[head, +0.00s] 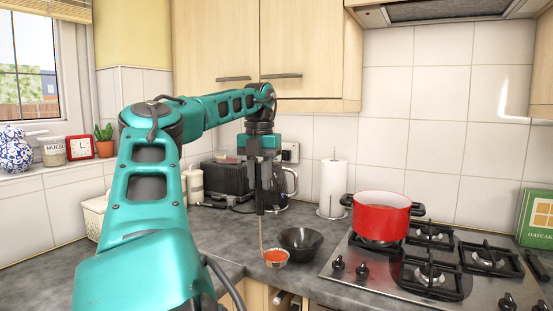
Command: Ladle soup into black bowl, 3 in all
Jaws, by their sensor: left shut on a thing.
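My left gripper (261,205) points down above the counter and is shut on the ladle. The ladle's thin handle (262,232) hangs down from the fingers. Its cup holds red-orange soup (275,256) and looks about level. The cup is at the near left side of the black bowl (301,246), overlapping its edge in the picture; I cannot tell whether they touch. The black bowl stands upright on the counter; I see no soup in it, but its bottom is hard to see. My right gripper is not in view.
The gas hob (345,265) lies right of the bowl. Behind are a paper towel roll (333,185), a glass jug (284,183) and a black toaster-like box (226,178). A green carton (536,218) stands far right.

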